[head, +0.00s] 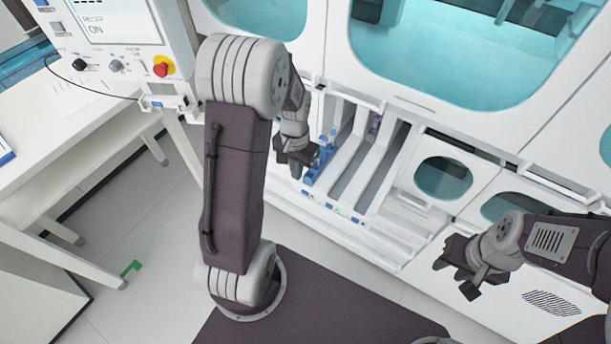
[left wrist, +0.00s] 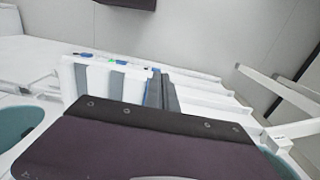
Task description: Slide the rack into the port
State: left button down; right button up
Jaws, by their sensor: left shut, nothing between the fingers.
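The rack (head: 322,163) is a narrow blue holder. It sits in the leftmost lane of the white port (head: 347,172), which has several parallel slots with grey floors. My left gripper (head: 298,172) is shut and empty, just left of the rack's near end; I cannot tell whether it touches. In the left wrist view the lanes of the port (left wrist: 93,78) show beyond a dark part of my own arm. A strip of blue there (left wrist: 153,90) may be the rack, largely hidden. My right gripper (head: 463,282) is open and empty at the lower right, away from the port.
A control panel (head: 125,30) with a red and yellow stop button stands at the upper left. A white bench (head: 75,130) is on the left. Cabinet doors with teal windows (head: 443,178) lie right of the port.

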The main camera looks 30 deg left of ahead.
pick_arm(q)
send_over(305, 187)
jog(key=s, duration=0.4)
notch_tip(305, 187, down, 9)
jog(key=w, duration=0.3)
jog(key=shift+w+f, duration=0.1)
jog(key=shift+w, duration=0.05)
jog(key=shift+w+f, duration=0.1)
jog(key=shift+w, duration=0.25)
jog(key=shift+s, duration=0.1)
jog(key=shift+p, duration=0.3)
